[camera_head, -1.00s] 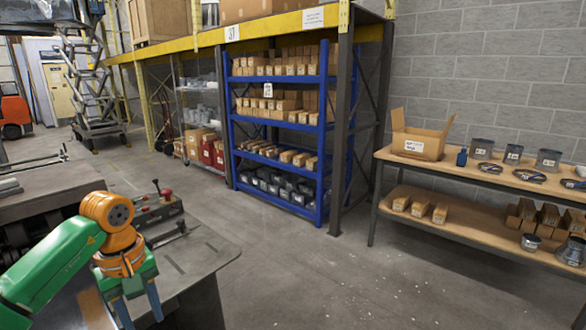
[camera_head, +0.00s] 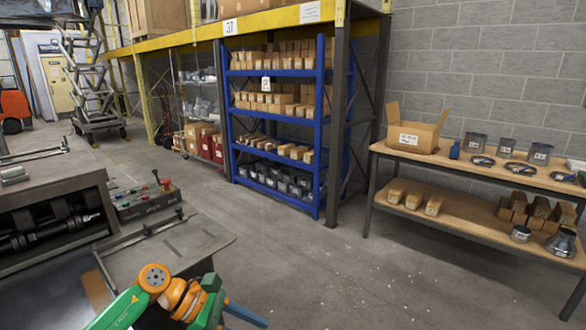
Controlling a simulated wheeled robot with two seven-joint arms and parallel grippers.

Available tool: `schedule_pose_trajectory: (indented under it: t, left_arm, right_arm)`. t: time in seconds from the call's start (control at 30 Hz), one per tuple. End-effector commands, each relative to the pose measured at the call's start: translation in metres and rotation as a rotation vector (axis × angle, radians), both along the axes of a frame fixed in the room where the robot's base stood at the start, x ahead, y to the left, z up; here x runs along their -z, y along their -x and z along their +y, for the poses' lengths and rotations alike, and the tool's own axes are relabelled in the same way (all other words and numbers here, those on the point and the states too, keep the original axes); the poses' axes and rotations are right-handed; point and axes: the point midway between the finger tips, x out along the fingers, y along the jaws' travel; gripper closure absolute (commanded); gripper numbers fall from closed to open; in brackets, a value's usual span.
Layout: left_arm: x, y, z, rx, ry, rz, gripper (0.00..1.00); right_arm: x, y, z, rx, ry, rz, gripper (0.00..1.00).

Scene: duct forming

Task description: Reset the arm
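My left arm, green with orange joints, comes in at the bottom of the head view. Its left gripper (camera_head: 246,314) points right at the bottom edge, low over the floor beyond the corner of the grey metal table (camera_head: 185,245). I see nothing held in the visible part. My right gripper is out of view.
A blue shelf rack (camera_head: 318,130) stands at the back. A wooden workbench (camera_head: 470,178) with an open carton (camera_head: 415,130) is at right. The middle floor is clear.

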Motion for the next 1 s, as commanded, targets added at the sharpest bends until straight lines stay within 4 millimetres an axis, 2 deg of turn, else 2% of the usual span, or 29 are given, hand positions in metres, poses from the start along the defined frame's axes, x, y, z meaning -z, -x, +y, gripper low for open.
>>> schedule_pose_trajectory:
  t: [0.03, 0.07, 0.1, 0.17, 0.2, 0.23, 0.27, 0.3, 0.37, 0.4, 0.47, 0.5, 0.57, 0.63, 0.7, 0.8, 0.9, 1.0]
  left_arm:
    - [0.012, -0.003, -0.022, -0.152, 0.164, 0.142, 0.56]
    - [0.018, -0.009, -0.032, -0.28, 0.285, 0.254, 0.56]
    - [0.031, -0.018, -0.039, -0.481, 0.455, 0.439, 0.56]
    - [0.07, -0.033, -0.03, -0.853, 0.722, 0.787, 0.56]
    - [0.101, -0.036, -0.014, -1.078, 0.864, 0.989, 0.56]
    - [0.124, -0.035, -0.001, -1.22, 0.944, 1.11, 0.56]
    - [0.146, -0.03, 0.011, -1.349, 1.011, 1.216, 0.56]
    - [0.176, -0.019, 0.026, -1.507, 1.09, 1.343, 0.56]
    - [0.219, 0.004, 0.047, -1.732, 1.189, 1.503, 0.56]
    - [0.246, 0.024, 0.06, -1.875, 1.248, 1.595, 0.56]
    - [0.283, 0.058, 0.076, -2.085, 1.327, 1.714, 0.56]
    - [0.306, 0.084, 0.085, 2.195, -1.356, -1.757, 0.56]
    - [0.336, 0.126, 0.096, 2.085, -1.234, -1.593, 0.56]
    - [0.365, 0.18, 0.106, 1.962, -1.107, -1.406, 0.56]
    - [0.387, 0.234, 0.112, 1.852, -0.996, -1.23, 0.56]
    - [0.404, 0.301, 0.114, 1.72, -0.878, -1.025, 0.56]
    - [0.411, 0.346, 0.114, 1.636, -0.805, -0.888, 0.56]
    - [0.413, 0.367, 0.113, 1.595, -0.771, -0.824, 0.56]
  right_arm:
    - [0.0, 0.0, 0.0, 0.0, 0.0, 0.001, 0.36]
    - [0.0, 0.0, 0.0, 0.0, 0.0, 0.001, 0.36]
    - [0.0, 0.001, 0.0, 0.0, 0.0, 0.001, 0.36]
    - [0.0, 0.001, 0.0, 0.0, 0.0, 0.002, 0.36]
    - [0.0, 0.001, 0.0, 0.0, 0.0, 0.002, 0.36]
    - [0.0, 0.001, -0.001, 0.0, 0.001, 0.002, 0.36]
    - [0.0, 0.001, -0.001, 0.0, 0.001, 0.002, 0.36]
    - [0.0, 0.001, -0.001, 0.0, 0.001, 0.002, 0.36]
    - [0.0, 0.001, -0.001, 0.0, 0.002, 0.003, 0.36]
    - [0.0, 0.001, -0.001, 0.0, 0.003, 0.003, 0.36]
    - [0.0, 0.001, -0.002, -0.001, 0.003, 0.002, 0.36]
    - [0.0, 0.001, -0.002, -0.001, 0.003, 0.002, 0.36]
    - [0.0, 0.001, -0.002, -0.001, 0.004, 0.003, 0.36]
    - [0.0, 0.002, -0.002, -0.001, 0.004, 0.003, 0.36]
    - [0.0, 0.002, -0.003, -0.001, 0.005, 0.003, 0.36]
    - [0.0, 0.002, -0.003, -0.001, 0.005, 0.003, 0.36]
    - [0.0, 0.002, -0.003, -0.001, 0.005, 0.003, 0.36]
    - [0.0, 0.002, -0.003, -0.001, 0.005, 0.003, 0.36]
